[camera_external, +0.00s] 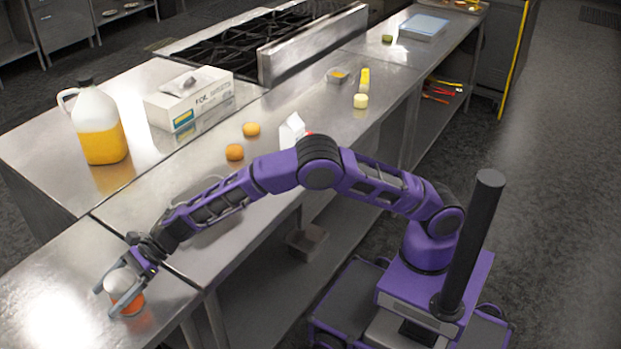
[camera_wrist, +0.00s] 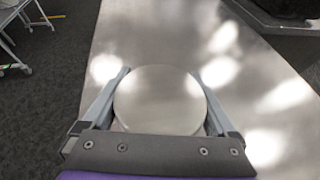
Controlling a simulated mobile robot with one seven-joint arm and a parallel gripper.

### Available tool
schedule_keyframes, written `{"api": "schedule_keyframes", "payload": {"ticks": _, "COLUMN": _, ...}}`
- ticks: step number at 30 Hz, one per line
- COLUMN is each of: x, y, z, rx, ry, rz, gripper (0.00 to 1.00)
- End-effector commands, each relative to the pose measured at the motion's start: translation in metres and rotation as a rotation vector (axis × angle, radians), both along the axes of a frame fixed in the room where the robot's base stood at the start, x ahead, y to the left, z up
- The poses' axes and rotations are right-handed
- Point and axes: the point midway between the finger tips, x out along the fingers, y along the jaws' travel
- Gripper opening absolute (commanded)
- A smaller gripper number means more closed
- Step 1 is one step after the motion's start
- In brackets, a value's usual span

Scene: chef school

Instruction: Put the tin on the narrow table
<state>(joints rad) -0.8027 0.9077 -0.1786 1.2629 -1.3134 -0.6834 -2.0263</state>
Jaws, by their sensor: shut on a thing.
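The tin (camera_external: 120,283) has a pale metal top and an orange lower side. It is upright at the lower left of the external view, over the near left steel table (camera_external: 45,275). My gripper (camera_external: 106,301) is shut on it, one finger on each side. In the wrist view the tin's round, shiny lid (camera_wrist: 158,102) fills the space between the fingers of my gripper (camera_wrist: 158,74). The tin's base is very low over the steel or on it; I cannot tell which. Its far side is hidden.
A jug of orange liquid (camera_external: 98,125) and a foil box (camera_external: 190,98) stand on the counter behind. Two orange round foods (camera_external: 235,152) and a white carton (camera_external: 292,131) are on the adjoining counter. The near left table is otherwise clear around the tin.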

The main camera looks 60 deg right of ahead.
Motion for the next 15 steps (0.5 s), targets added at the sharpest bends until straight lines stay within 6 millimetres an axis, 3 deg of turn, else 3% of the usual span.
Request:
{"api": "schedule_keyframes", "payload": {"ticks": 6, "x": 0.0002, "y": 0.0002, "z": -0.0033, "rx": 0.002, "ry": -0.001, "rz": 0.0, "gripper": 0.15}}
{"api": "schedule_keyframes", "payload": {"ticks": 7, "x": 0.0, "y": 0.0, "z": -0.0025, "rx": 0.0, "ry": 0.0, "rz": 0.0, "gripper": 0.98}}
{"api": "schedule_keyframes", "payload": {"ticks": 15, "x": 0.0, "y": 0.0, "z": -0.0015, "rx": 0.0, "ry": 0.0, "rz": 0.0, "gripper": 1.0}}
